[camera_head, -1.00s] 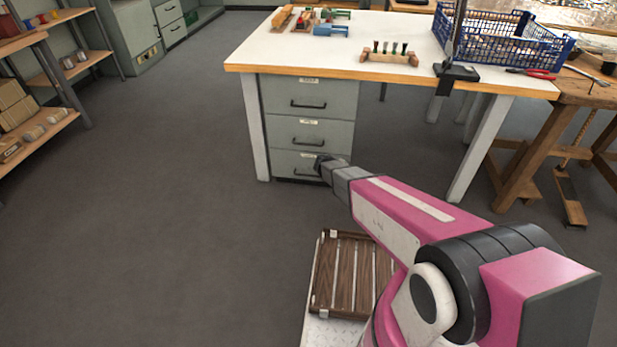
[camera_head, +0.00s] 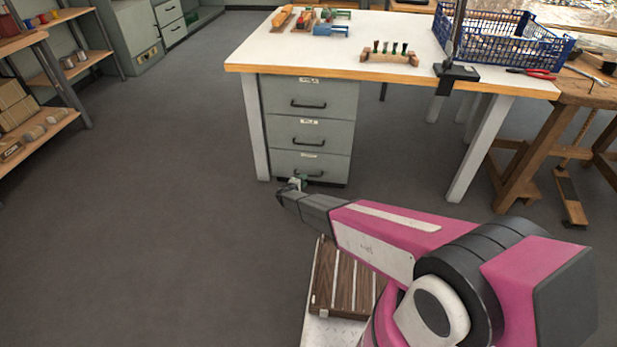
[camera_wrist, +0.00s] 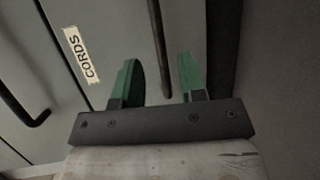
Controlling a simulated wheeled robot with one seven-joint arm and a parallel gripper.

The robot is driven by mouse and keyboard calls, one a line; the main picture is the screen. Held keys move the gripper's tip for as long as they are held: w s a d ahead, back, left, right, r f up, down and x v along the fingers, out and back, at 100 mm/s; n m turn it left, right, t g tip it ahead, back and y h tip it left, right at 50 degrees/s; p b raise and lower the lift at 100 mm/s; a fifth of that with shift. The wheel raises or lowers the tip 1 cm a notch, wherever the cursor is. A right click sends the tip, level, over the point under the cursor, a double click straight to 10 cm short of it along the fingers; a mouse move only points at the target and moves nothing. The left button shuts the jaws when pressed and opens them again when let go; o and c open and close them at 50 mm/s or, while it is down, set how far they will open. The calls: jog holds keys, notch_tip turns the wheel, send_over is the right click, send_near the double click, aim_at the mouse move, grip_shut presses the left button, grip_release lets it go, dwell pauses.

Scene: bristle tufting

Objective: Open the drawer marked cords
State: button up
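The grey drawer cabinet (camera_head: 338,133) under the white bench has three drawers, all flush. In the wrist view a CORDS label (camera_wrist: 82,54) sits on the lowest drawer (camera_head: 325,162), turned sideways; the labels are too small to read in the head view. That drawer's dark bar handle (camera_wrist: 158,40) reaches down between my green fingers in the wrist view. My gripper (camera_wrist: 160,80) is open, one finger on each side of the handle's line; I cannot tell whether they touch it. In the head view my gripper (camera_head: 297,184) is low, in front of the bottom drawer.
A bench leg (camera_head: 255,128) stands just left of the cabinet, another (camera_head: 480,150) to the right. The grey floor (camera_head: 160,200) to the left is clear. A blue basket (camera_head: 500,40) stands on the bench.

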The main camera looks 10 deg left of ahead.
jog(key=x, duration=0.5)
jog(key=shift+w+d+f, duration=0.1)
jog(key=shift+w+d, duration=0.05)
jog(key=shift+w, duration=0.2)
grip_shut()
